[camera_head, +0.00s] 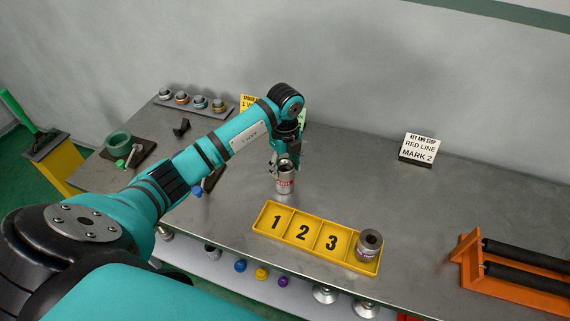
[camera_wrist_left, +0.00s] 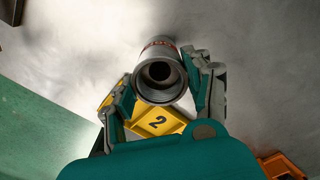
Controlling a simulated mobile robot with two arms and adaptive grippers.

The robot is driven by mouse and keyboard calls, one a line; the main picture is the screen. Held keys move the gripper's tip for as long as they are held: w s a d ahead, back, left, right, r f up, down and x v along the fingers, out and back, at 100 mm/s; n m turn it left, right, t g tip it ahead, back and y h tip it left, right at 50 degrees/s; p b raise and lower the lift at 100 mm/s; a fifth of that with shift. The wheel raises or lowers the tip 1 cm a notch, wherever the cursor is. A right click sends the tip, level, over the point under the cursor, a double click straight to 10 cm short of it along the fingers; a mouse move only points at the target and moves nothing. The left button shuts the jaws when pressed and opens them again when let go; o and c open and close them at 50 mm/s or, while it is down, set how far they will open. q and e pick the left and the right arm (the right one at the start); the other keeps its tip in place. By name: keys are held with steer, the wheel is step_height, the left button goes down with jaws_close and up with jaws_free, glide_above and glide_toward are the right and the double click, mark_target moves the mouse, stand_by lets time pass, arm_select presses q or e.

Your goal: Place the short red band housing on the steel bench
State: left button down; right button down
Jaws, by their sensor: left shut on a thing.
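The short red band housing (camera_head: 285,181) is a grey metal cylinder with a red-lettered band. It is upright at the steel bench (camera_head: 320,165), behind the yellow numbered tray; I cannot tell whether its bottom touches the bench. My left gripper (camera_head: 285,163) is shut on it from above. In the left wrist view the housing (camera_wrist_left: 158,78) sits between the two fingers of my left gripper (camera_wrist_left: 163,90), its dark bore facing the camera. My right gripper is not in view.
The yellow tray (camera_head: 290,229) marked 1, 2, 3 holds another grey housing (camera_head: 369,244) at its right end. An orange roller stand (camera_head: 468,262) is at right. A rack of small fittings (camera_head: 200,102) stands back left. The bench centre is clear.

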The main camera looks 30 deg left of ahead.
arm_select(q)
steer(key=c, duration=1)
jaws_free()
steer(key=shift+f, duration=0.15)
steer(key=o, duration=0.5)
steer(key=shift+c, duration=0.2)
steer(key=shift+r, duration=0.6)
step_height(320, 180, up, 11)
steer(key=b, duration=0.1)
steer(key=shift+b, duration=0.3)
steer(key=shift+r, duration=0.1)
steer(key=shift+s, duration=0.1)
